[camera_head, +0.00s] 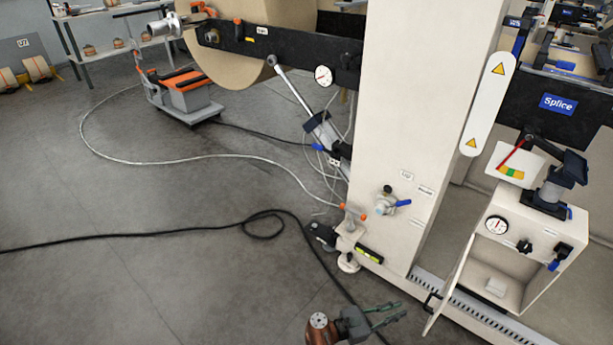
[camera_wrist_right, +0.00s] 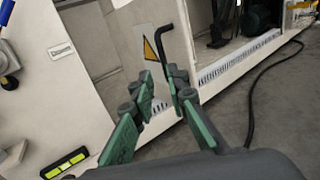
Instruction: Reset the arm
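My right gripper (camera_head: 394,313) is at the bottom of the head view, in front of the machine's base. Its green fingers are apart with nothing between them. In the right wrist view the gripper (camera_wrist_right: 162,88) is also open and empty. Behind the fingers are the cream machine panel, a black bent handle (camera_wrist_right: 163,36) and a yellow warning triangle; none is clearly touched. The machine's black arm (camera_head: 290,43) runs beside a large brown paper roll (camera_head: 228,68), with a cylinder (camera_head: 322,130) beneath it. My left gripper is not in view.
A cream column (camera_head: 415,120) with a blue-handled valve (camera_head: 388,204) stands in the middle. An open cabinet (camera_head: 525,240) is at right, its door (camera_head: 449,285) swung outward. A black cable (camera_head: 150,233) and a pale hose (camera_head: 150,161) cross the floor. The left floor is mostly clear.

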